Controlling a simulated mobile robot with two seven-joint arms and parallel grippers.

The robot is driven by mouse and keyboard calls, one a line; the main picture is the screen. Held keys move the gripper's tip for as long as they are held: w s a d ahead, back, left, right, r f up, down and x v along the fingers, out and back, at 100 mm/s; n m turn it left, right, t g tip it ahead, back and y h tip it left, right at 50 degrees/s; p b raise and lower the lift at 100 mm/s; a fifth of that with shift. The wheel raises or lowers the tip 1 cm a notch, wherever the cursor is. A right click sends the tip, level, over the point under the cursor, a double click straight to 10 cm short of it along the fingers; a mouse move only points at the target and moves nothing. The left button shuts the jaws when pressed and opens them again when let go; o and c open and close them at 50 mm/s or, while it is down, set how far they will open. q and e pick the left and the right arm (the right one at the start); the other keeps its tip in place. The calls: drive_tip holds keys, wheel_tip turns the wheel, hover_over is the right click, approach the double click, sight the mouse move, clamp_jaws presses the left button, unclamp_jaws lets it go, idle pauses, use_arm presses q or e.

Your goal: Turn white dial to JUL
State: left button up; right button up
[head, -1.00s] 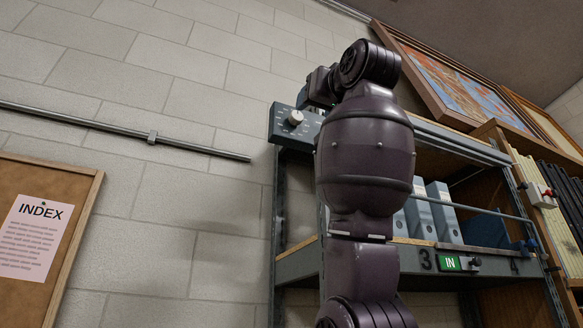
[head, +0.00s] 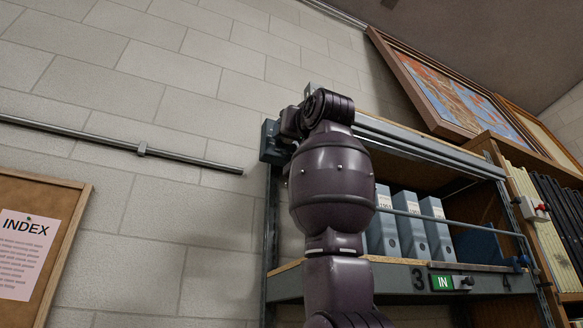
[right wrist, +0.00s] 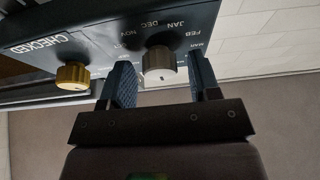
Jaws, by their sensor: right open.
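The white dial (right wrist: 160,64) is on a dark panel (right wrist: 105,25) in the right wrist view, with month labels around it. NOV, DEC, JAN, FEB and MAR are readable, and JUL is not. A small dark mark shows on the dial's face. My right gripper (right wrist: 160,76) is open, with one finger on each side of the dial; I cannot tell whether either touches it. In the head view my right arm hides the dial and the gripper, and only the panel's left end (head: 268,141) shows. My left gripper is not in view.
A yellow knob (right wrist: 73,75) sits beside the dial near the word CHECKED, close to one finger. In the head view are grey binders (head: 409,226) on the shelf, a green IN sign (head: 442,282), a wall rail (head: 70,126) and an INDEX board (head: 60,205).

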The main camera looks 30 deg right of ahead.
drive_tip(key=c, duration=0.9)
drive_tip(key=shift+m+h, duration=0.4)
drive_tip(key=shift+m, duration=0.1)
drive_tip(key=shift+s+a+r+m+g+h, duration=0.1)
drive_tip(key=shift+m+g+h, duration=0.15)
drive_tip(key=shift+m+h, duration=0.7)
drive_tip(key=shift+w+d+f+m+g+h, duration=0.1)
drive_tip(key=shift+m+g+h, duration=0.15)
drive_tip(key=shift+m, duration=1.35)
drive_tip(key=shift+s+a+r+m+g+h, duration=0.15)
drive_tip(key=shift+m+h, duration=0.45)
drive_tip(key=shift+m, duration=0.65)
drive_tip(key=o, duration=0.9)
